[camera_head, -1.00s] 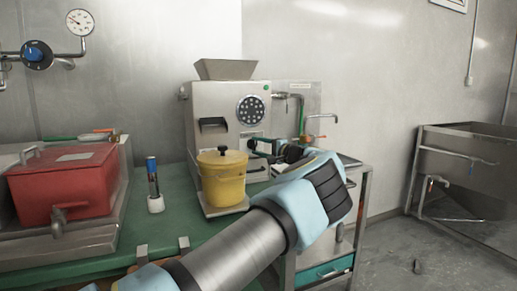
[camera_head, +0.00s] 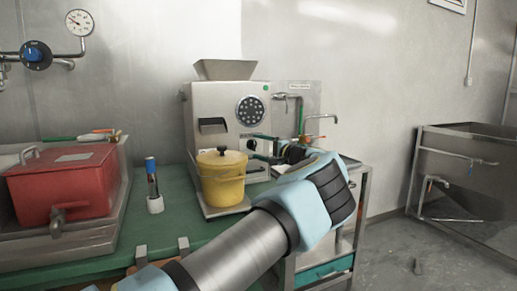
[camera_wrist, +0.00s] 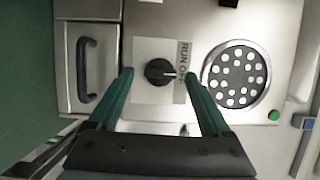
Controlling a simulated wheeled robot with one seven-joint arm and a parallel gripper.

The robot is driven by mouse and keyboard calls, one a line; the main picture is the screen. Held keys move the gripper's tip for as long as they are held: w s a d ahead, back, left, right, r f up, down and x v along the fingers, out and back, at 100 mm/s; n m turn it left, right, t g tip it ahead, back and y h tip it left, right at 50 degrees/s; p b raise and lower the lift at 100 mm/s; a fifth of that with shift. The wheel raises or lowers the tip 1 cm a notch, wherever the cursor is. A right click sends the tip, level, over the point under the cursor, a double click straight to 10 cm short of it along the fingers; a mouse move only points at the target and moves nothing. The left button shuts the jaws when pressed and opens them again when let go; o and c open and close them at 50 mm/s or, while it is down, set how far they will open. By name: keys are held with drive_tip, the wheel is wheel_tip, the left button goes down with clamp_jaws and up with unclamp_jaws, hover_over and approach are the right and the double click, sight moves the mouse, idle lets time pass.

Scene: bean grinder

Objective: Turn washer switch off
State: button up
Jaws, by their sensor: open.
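The switch is a black rotary knob (camera_wrist: 160,72) on a pale plate on the machine's front. Its pointer faces right in the wrist view, toward a label reading RUN and OFF. I cannot tell exactly which word it lines up with. My gripper (camera_wrist: 159,76) is open, with one green finger on each side of the knob and a gap to each. I cannot tell whether the fingertips reach the knob's depth. In the head view my gripper (camera_head: 258,147) is at the front of the steel machine (camera_head: 216,101), and the knob is hard to make out there.
A yellow lidded bucket (camera_head: 222,184) stands just left of my gripper. The machine has a round perforated disc (camera_wrist: 236,74), a green button (camera_wrist: 274,115) and a black handle (camera_wrist: 86,70).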

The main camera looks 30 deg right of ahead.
drive_tip(key=b+v, duration=0.1)
drive_tip(key=v, duration=0.9)
drive_tip(key=shift+s, duration=0.15)
